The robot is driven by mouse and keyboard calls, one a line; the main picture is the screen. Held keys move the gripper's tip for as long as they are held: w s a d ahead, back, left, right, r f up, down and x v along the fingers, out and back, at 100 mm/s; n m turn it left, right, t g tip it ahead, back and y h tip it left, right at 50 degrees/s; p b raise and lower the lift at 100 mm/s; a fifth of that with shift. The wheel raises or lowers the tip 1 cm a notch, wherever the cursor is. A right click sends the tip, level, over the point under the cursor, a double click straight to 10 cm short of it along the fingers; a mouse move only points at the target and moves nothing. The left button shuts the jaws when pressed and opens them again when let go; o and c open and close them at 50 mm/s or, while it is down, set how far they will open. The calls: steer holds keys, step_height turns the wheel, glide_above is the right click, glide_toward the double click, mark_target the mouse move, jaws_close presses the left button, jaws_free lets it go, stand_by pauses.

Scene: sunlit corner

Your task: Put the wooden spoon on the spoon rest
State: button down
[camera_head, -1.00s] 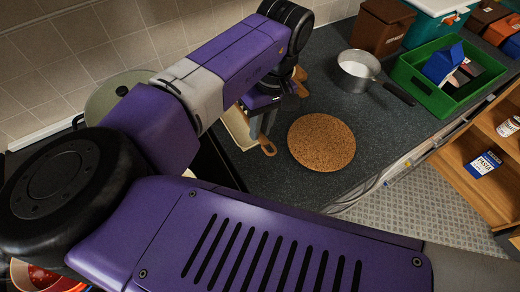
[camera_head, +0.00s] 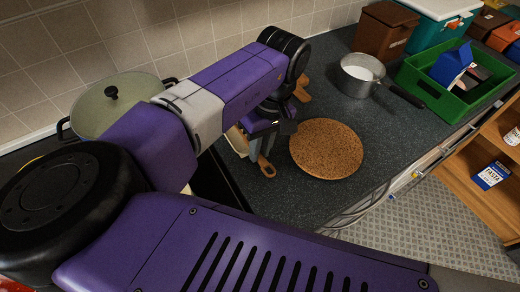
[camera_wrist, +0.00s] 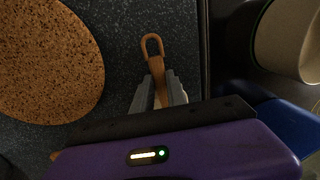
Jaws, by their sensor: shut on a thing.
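My gripper (camera_head: 266,145) is low over the counter, between the cork disc and the stove edge. In the wrist view its grey fingers (camera_wrist: 158,92) are shut on a brown handle with a looped end, which I take for the wooden spoon (camera_wrist: 156,65). The loop of the spoon (camera_head: 267,169) points to the front in the head view; the rest of it is hidden by my gripper. A pale flat thing (camera_head: 236,141) shows partly beside my gripper. It may be the spoon rest, but I cannot tell.
A round cork disc (camera_head: 326,148) lies right of my gripper. A saucepan (camera_head: 355,82) and a green crate (camera_head: 440,98) stand behind to the right. A lidded pot (camera_head: 130,105) is at left. Another brown wooden piece (camera_head: 303,90) is partly hidden behind my arm.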

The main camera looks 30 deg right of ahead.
steer(key=c, duration=1.3)
jaws_free()
steer(key=shift+f, duration=0.1)
steer(key=shift+c, duration=0.2)
steer(key=shift+f+b, duration=0.25)
steer(key=shift+b, duration=0.4)
step_height(320, 180, up, 8)
steer(key=d, duration=0.1)
steer(key=shift+d, duration=0.3)
